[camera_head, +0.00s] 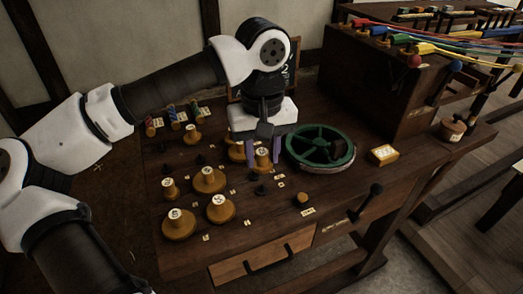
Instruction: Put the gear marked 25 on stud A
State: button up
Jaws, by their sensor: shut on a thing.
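Several brass-coloured gears with pale number labels sit on the dark bench. One gear (263,162) is between the fingers of my gripper (264,152), which is shut on it; its number is too small to read. Another gear (236,153) is partly hidden behind the fingers. Other labelled gears stand at the back (192,134), at the middle (208,181), at the left (169,188) and nearer the front (220,209) and (178,224). I cannot tell which gear is marked 25. Small dark studs, such as one (260,189), stand near small tags; I cannot read which is A.
A green spoked wheel (320,147) lies right of my gripper. A small labelled box (383,155), a small brass knob (301,198) and a dark lever (367,200) are further right and front. Coloured spools (172,116) stand at the back left. A wooden cabinet with coloured cords rises at right.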

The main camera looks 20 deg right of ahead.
aim_at(262, 185)
jog(key=shift+f+b, duration=2.05)
jog(key=shift+f, duration=0.85)
jog(key=shift+f+b, duration=0.5)
jog(key=shift+b, duration=0.05)
jog(key=o, duration=1)
jog(key=shift+r+p, duration=2.8)
jog(key=shift+r, duration=1.25)
